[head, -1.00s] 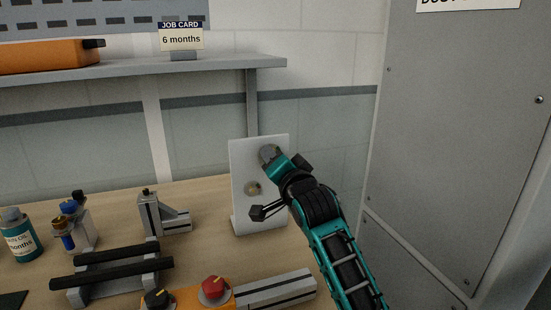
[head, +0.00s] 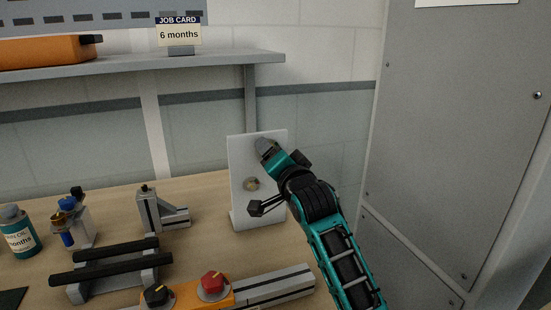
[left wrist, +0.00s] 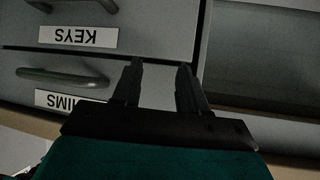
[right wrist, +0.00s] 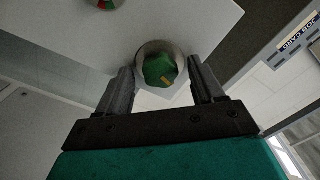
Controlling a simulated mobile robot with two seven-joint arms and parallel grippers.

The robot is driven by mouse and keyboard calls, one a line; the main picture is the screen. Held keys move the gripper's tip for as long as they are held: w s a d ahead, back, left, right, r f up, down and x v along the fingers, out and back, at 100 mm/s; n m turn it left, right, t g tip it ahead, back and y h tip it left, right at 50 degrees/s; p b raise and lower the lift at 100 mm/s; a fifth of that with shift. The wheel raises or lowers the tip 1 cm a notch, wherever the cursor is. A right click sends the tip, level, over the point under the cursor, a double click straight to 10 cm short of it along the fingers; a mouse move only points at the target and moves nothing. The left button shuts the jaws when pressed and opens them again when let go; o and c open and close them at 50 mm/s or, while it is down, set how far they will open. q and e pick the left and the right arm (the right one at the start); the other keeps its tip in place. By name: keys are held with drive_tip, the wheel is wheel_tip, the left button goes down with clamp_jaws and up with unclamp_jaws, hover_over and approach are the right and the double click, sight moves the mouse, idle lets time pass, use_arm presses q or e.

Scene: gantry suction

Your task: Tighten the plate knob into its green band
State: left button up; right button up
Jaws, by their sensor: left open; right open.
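A white upright plate (head: 240,160) stands on the bench. My right gripper (head: 266,147) is at its upper part and hides the knob in the head view. In the right wrist view the green knob (right wrist: 160,70), with a small yellow mark, sits in a round grey collar (right wrist: 142,56). The open fingers of my right gripper (right wrist: 163,85) are on either side of it; contact cannot be told. A round dial (head: 251,184) is lower on the plate; red and green show on its cut-off face in the right wrist view (right wrist: 104,3). My left gripper (left wrist: 160,85) is open and empty.
A metal bracket (head: 165,215), black bars on a stand (head: 110,265) and an orange block (head: 190,293) with black and red knobs lie left of and before the plate. A grey cabinet (head: 450,150) closes the right. My left gripper faces labelled drawers (left wrist: 78,37).

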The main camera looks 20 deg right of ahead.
drive_tip(key=shift+s, duration=0.1)
use_arm(q)
drive_tip(key=shift+w+r, duration=0.15)
use_arm(e)
drive_tip(key=s, duration=1.2)
drive_tip(key=shift+s+d, duration=0.25)
drive_tip(key=shift+s, duration=0.1)
